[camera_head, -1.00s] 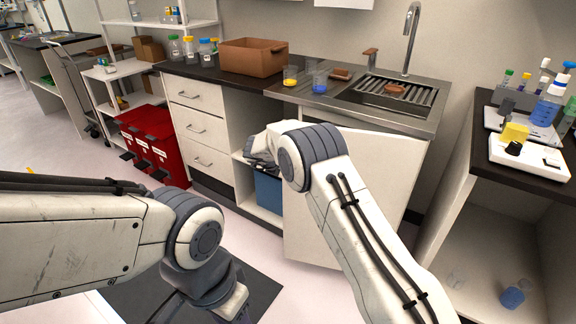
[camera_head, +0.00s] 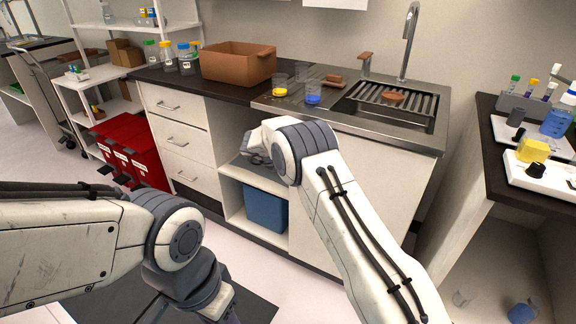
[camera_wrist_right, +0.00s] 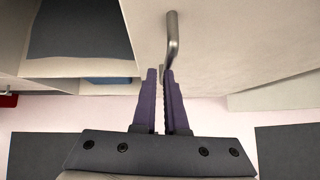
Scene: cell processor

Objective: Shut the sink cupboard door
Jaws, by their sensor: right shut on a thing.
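The pale sink cupboard door (camera_head: 378,178) is under the steel sink (camera_head: 345,122), partly hidden by my right arm. It looks flush or nearly flush with the cupboard front; I cannot tell whether a small gap is left. In the right wrist view the door (camera_wrist_right: 235,50) fills the upper right, with its metal bar handle (camera_wrist_right: 172,35). My right gripper (camera_wrist_right: 161,74) is shut on the lower part of this handle. In the head view my forearm and wrist hide that gripper. My left arm is at the lower left, its fingers out of view.
Left of the door is an open shelf bay with a blue bin (camera_head: 265,207). Drawers (camera_head: 177,138) and red bins (camera_head: 133,155) stand farther left. A dark-topped bench (camera_head: 490,150) stands close on the right. The counter holds a brown crate (camera_head: 237,65) and beakers.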

